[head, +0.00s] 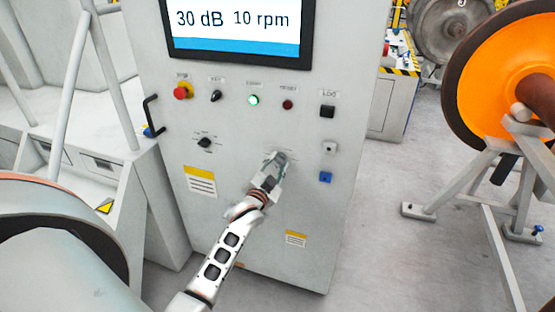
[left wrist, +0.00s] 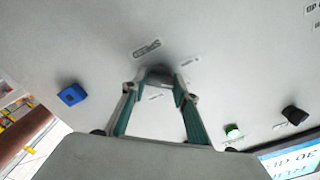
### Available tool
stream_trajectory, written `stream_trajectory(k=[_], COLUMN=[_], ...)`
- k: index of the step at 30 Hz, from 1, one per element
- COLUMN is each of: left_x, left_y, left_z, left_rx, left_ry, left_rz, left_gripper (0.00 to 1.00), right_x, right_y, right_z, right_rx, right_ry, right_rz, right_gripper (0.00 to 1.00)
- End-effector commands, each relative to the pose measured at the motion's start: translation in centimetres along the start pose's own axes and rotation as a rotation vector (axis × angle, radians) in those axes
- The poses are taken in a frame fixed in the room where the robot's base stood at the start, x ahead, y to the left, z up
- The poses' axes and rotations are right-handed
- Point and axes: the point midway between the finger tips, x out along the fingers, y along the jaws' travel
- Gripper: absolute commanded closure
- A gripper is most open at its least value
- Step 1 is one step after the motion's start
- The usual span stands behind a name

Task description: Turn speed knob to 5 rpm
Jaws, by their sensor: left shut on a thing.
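The grey control cabinet (head: 225,225) fills the middle of the head view. Its screen (head: 238,22) reads 30 dB and 10 rpm. My left gripper (head: 277,158) reaches up to the panel and is shut on the speed knob, which it hides in the head view. In the left wrist view the dark speed knob (left wrist: 159,74) sits between the two fingertips of my left gripper (left wrist: 156,88), beside an upside-down SPEED label (left wrist: 147,48). The knob's pointer direction cannot be made out. My right gripper is not in view.
Above are a red stop button (head: 182,91), a black key switch (head: 216,96), a lit green button (head: 253,100) and a dark red button (head: 288,104). Another black knob (head: 205,143) is to the left. A blue switch (head: 326,177) is to the right. An orange wheel (head: 497,75) stands farther right.

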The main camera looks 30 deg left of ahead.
Motion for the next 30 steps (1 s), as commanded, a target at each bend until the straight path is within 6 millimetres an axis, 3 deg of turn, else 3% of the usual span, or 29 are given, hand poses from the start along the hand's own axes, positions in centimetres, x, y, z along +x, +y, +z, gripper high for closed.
stream_trajectory(k=[8, 18, 30], left_x=[0.0, 0.0, 0.0], left_y=[0.0, 0.1, 0.1], left_z=[0.1, 0.1, 0.1], left_rx=[-0.262, -0.525, -0.671], left_ry=[-0.003, -0.002, -0.002], left_rz=[0.001, 0.001, 0.001], left_gripper=[0.93, 0.93, 0.93], right_x=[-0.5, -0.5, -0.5], right_y=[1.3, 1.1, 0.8], right_z=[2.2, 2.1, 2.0], right_rx=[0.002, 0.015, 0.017], right_ry=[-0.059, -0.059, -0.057], right_rz=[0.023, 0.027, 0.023], right_gripper=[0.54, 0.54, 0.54])
